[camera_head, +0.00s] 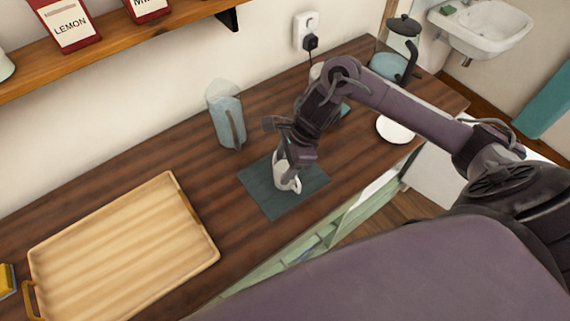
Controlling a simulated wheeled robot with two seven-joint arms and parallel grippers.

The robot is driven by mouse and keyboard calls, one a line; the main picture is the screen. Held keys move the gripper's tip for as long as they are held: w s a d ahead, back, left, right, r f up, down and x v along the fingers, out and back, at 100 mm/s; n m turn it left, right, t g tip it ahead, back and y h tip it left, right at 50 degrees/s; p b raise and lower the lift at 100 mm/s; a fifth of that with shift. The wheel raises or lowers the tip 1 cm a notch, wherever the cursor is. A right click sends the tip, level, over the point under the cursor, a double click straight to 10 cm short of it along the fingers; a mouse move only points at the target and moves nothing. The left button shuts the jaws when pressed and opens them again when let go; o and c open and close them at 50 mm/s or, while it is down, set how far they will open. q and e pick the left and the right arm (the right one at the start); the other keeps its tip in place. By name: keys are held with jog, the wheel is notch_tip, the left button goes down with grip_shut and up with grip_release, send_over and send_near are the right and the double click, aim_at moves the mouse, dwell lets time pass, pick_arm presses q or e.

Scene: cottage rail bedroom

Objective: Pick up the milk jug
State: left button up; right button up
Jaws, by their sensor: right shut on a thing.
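The milk jug (285,181) is a small white vessel with a handle on its right side. It appears to stand on a dark green-grey mat (261,194) on the wooden counter; I cannot tell whether its base touches the mat. My right gripper (288,165) reaches down from above and is shut on the jug near its top. The gripper hides the jug's upper part. My left gripper is not in view.
A clear glass pitcher (227,113) stands behind and left of the jug. A wooden tray (125,245) lies at left. A kettle (395,60) stands at the counter's far right, near a white round item (395,130). A shelf (120,38) hangs above.

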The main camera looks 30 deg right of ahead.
jog(key=shift+r, duration=0.2)
jog(key=shift+r, duration=0.8)
notch_tip(320, 180, up, 18)
jog(key=p, duration=0.3)
